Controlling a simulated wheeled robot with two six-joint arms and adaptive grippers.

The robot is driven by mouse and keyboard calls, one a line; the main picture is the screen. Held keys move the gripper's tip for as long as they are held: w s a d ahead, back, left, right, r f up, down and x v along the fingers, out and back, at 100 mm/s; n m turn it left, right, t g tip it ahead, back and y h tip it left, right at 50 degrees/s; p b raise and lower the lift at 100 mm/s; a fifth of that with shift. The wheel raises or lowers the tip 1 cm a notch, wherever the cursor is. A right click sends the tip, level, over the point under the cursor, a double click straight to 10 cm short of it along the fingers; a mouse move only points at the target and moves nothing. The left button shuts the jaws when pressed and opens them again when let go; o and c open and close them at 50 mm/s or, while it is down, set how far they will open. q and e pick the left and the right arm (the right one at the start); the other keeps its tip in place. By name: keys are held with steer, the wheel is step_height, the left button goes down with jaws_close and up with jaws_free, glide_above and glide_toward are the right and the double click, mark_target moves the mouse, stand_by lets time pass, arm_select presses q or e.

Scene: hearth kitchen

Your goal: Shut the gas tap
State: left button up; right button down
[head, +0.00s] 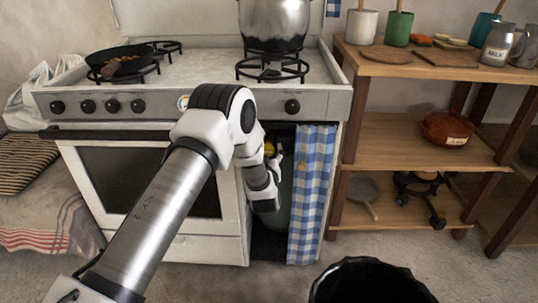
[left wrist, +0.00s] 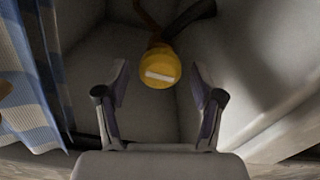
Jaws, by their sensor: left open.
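The gas tap (left wrist: 160,70) is a round yellow knob with a pale, nearly horizontal bar across its face. In the left wrist view it lies just beyond and between the fingertips of my left gripper (left wrist: 160,97). The gripper is open and empty, with one finger on each side and apart from the knob. In the head view a bit of yellow (head: 271,148) shows in the open compartment under the stove, beside my left wrist. My right gripper is not in view.
A blue checked curtain (head: 312,195) hangs at the compartment's right side. The stove (head: 205,68) bears a pan (head: 118,62) and a large pot (head: 273,22). A wooden shelf (head: 415,130) stands at right. A black bin (head: 368,285) stands on the floor in front.

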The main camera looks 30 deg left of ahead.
arm_select(q)
steer(key=shift+x, duration=0.8)
steer(key=c, duration=1.1)
steer(key=shift+c, duration=0.2)
steer(key=shift+r, duration=0.1)
steer(key=m+p, duration=0.3)
steer(key=m, duration=0.1)
steer(key=shift+d+r+p, duration=0.1)
steer(key=shift+r+p, duration=0.05)
steer(key=shift+p, duration=0.2)
steer(key=m+p, duration=0.3)
steer(key=m, duration=0.1)
steer(key=shift+m, duration=0.3)
steer(key=m+p, duration=0.2)
steer(key=m, duration=0.2)
steer(key=shift+w+d, duration=0.1)
steer(key=m, duration=0.1)
steer(key=m+p, duration=0.1)
steer(key=m, duration=0.1)
steer(key=m+p, duration=0.1)
steer(key=m, duration=0.1)
steer(key=shift+f, duration=0.3)
steer(key=shift+m, duration=0.4)
